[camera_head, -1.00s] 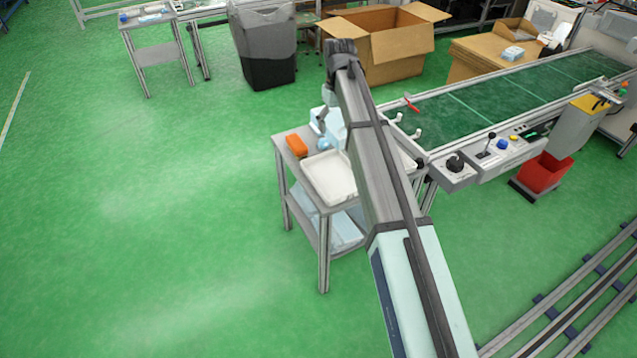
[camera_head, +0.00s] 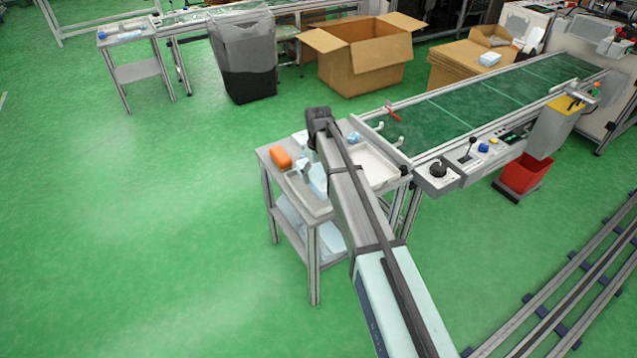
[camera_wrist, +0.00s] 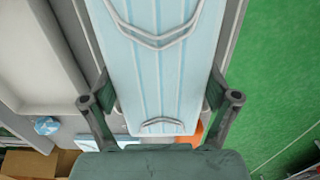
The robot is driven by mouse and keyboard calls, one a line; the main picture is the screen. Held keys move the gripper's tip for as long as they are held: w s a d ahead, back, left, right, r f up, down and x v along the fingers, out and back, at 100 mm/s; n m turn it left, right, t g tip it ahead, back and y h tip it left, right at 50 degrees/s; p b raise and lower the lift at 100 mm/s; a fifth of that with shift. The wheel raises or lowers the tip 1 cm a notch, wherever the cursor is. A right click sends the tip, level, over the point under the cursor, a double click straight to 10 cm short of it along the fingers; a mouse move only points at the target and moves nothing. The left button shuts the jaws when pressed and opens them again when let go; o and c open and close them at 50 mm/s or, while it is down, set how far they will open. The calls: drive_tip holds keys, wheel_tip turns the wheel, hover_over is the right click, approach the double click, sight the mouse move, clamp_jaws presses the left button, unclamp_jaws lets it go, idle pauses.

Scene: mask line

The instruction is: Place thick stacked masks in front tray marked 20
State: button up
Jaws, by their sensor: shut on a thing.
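My gripper (camera_wrist: 160,100) is shut on a light blue stack of masks (camera_wrist: 160,50), with one finger on each side of it. In the head view the stack (camera_head: 318,178) shows just below my wrist, over the near-left tray (camera_head: 305,197) on the small side table. In the wrist view grey tray rim (camera_wrist: 236,30) runs along the stack's right side. I cannot tell whether the stack touches the tray floor. A second white tray (camera_head: 378,164) lies to the right, partly behind my arm. No number 20 is readable.
An orange object (camera_head: 281,157) lies at the table's back left corner. A small blue crumpled item (camera_wrist: 47,125) lies beyond the trays. The conveyor (camera_head: 470,105) with its control panel (camera_head: 465,165) stands to the right. Open green floor lies to the left.

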sight(319, 172)
drive_tip(key=shift+f, duration=2)
drive_tip(key=shift+f, duration=0.1)
drive_tip(key=o, duration=0.9)
wheel_tip(319, 172, up, 12)
drive_tip(key=shift+r, duration=0.15)
